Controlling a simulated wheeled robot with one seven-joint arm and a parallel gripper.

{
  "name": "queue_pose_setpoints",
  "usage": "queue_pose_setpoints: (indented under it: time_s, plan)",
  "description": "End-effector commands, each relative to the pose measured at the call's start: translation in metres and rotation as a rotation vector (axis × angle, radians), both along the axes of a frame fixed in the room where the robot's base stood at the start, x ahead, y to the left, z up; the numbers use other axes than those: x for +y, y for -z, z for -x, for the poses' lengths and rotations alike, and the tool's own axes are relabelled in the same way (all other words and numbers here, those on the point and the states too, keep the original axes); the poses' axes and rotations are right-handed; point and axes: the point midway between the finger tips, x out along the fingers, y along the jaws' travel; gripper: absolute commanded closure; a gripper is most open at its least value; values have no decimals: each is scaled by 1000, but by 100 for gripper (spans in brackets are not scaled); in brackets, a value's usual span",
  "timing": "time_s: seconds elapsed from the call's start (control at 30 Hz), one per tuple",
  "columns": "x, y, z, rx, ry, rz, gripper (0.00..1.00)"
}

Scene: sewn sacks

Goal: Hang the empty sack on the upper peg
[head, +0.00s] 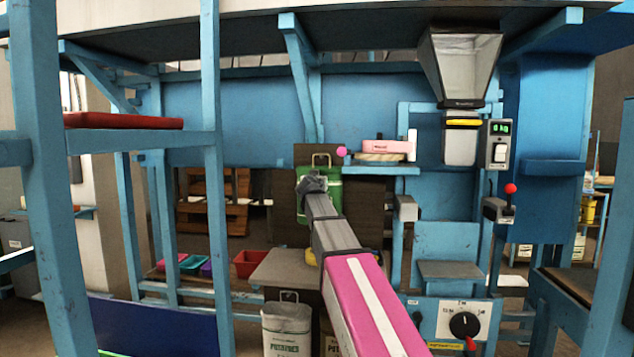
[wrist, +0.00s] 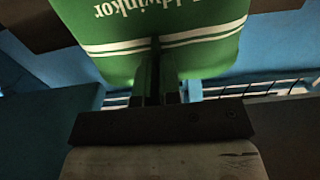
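In the wrist view the green sack (wrist: 205,30) shows white lettering upside down and white stripes. The fingers (wrist: 157,85) are close together on the sack's striped edge and appear to pinch its cloth. A pink ball (head: 341,152), which may be the end of a peg, is just right of the handle and apart from it in the picture. I cannot make out a second peg; my gripper and the sack cover part of the board.
A blue shelf (head: 392,171) with a pink packet (head: 388,146) is right of the sack. A hopper (head: 461,65) and a scale display (head: 500,128) are further right. White sacks (head: 286,328) stand below. Blue posts (head: 212,180) stand at the left.

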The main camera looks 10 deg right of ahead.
Motion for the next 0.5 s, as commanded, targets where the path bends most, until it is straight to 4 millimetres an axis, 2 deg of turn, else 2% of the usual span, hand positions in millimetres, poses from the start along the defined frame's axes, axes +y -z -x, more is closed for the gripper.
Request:
queue_pose_setpoints:
  time_s: [0.23,0.27,0.33,0.37,0.5]
  plan:
    - [0,0,0,0,0,0,100]
    - [0,0,0,0,0,0,92]
    - [0,0,0,0,0,0,69]
    - [0,0,0,0,0,0,65]
    - [0,0,0,0,0,0,65]
